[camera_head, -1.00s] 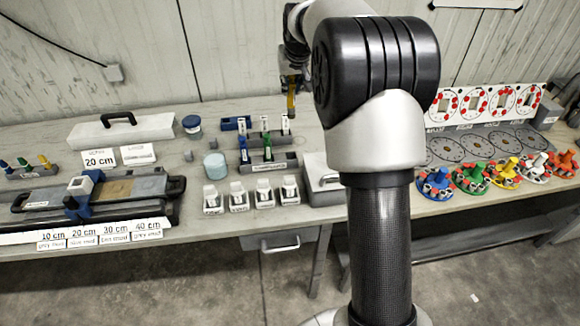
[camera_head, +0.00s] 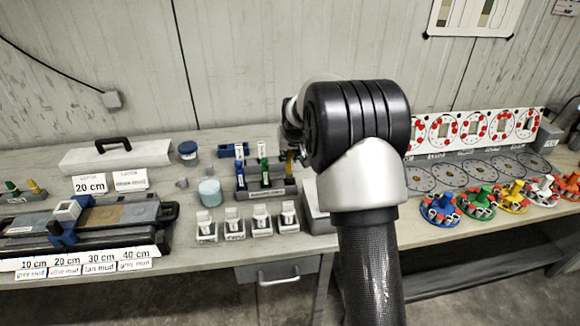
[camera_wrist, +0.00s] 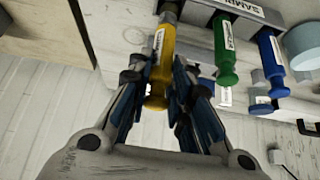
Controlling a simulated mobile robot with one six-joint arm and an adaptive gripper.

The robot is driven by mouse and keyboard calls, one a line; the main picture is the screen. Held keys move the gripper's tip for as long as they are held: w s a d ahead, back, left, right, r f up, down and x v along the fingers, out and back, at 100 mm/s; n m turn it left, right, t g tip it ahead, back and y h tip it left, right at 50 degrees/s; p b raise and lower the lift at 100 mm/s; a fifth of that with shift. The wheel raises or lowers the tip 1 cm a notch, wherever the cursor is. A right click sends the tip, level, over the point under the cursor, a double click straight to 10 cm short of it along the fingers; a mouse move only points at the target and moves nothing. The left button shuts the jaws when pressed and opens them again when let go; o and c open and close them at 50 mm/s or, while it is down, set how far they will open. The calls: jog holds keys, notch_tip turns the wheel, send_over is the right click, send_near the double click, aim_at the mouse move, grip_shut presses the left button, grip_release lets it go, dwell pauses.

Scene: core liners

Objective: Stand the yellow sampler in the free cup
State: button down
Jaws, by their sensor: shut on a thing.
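The yellow sampler (camera_wrist: 161,58) is held between the fingers of my gripper (camera_wrist: 158,70) in the wrist view. Its far end reaches the end of the grey sampler rack (camera_wrist: 204,14), beside the green sampler (camera_wrist: 225,55); whether it is inside the cup or just above it I cannot tell. In the head view the yellow sampler (camera_head: 289,160) is roughly upright over the right end of the rack (camera_head: 268,192), partly hidden by my arm. The green sampler (camera_head: 264,170) and a blue sampler (camera_head: 240,172) stand in the rack.
Several white boxes (camera_head: 233,222) stand in a row in front of the rack. A pale blue jar (camera_head: 209,192) is to its left, and a grey box (camera_head: 316,205) to its right. Coloured round stands (camera_head: 479,203) are far right.

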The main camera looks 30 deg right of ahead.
aim_at(290, 164)
notch_tip(290, 164, down, 4)
jog(key=shift+f+b, duration=0.1)
jog(key=shift+b, duration=0.45)
jog(key=shift+f, duration=0.2)
jog(key=c, duration=1.5)
grip_release()
jog(key=shift+o, duration=0.2)
jog(key=shift+r, duration=0.1)
